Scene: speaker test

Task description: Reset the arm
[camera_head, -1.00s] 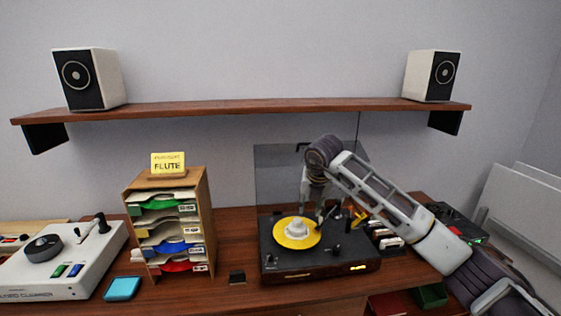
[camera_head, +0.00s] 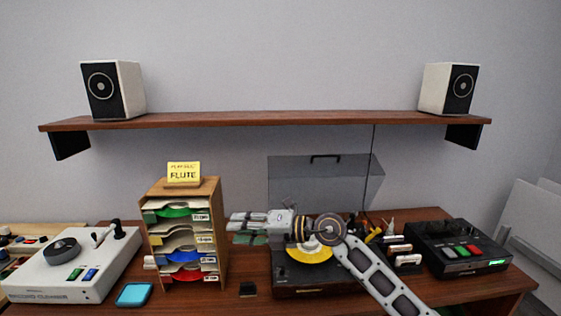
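The black turntable (camera_head: 325,290) stands on the wooden desk with a yellow disc (camera_head: 303,259) on it. Its clear lid (camera_head: 325,180) stands raised behind. My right arm crosses in front of the turntable, hiding much of the disc and the area of the tonearm, so I cannot tell how the tonearm lies. My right gripper (camera_head: 246,227) points left, in front of the gap between turntable and sleeve rack. Its fingers look close together, but their gap is unclear. I see nothing held in it. My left gripper is not in view.
A wooden rack (camera_head: 223,240) of record sleeves with a yellow FLUTE card (camera_head: 184,172) stands left of the gripper. A white record cleaner (camera_head: 75,265) and blue pad (camera_head: 134,294) are at left. A black box with lit buttons (camera_head: 457,249) is at right. Speakers stand on the shelf (camera_head: 270,119).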

